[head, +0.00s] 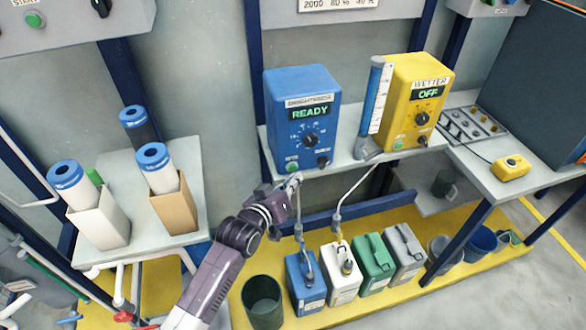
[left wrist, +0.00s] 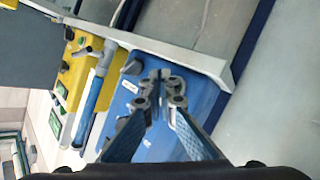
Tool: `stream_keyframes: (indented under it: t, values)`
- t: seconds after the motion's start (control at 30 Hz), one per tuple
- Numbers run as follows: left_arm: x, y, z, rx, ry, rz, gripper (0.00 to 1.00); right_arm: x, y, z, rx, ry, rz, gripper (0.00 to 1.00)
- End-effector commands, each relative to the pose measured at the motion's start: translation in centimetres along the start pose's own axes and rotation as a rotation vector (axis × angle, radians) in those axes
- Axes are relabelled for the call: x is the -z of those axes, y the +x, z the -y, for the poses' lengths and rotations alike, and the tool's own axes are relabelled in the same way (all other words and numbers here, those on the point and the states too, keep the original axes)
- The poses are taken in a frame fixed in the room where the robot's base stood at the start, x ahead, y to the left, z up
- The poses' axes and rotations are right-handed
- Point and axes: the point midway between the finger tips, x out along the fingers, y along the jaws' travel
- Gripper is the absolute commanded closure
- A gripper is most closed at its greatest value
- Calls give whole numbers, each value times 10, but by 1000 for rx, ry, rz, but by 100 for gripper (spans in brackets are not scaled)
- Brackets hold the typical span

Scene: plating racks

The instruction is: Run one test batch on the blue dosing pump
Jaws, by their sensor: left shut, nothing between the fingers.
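The blue dosing pump (head: 300,95) stands on a grey shelf against the wall. Its display (head: 310,113) reads READY. Below the display are a dial (head: 311,138), a green button (head: 292,166) at lower left and a dark knob (head: 322,162) at lower right. My left gripper (head: 294,181) is just in front of and below the green button. Whether it touches the button I cannot tell. In the left wrist view the left gripper (left wrist: 160,84) is shut and empty, with the blue pump (left wrist: 205,98) behind its fingers. My right gripper is not in view.
Hoses run down to canisters, including a blue one (head: 307,290), on a yellow platform. A dark bin (head: 262,305) is left of them. White-and-blue filter cartridges stand at left.

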Motion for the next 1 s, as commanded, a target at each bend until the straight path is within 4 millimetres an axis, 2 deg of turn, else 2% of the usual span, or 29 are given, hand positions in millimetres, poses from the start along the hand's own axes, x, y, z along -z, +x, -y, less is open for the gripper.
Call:
stream_keyframes:
  t: [1.0]
  values:
    - [4, 6, 4, 0, 0, 0, 100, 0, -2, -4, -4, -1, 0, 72]
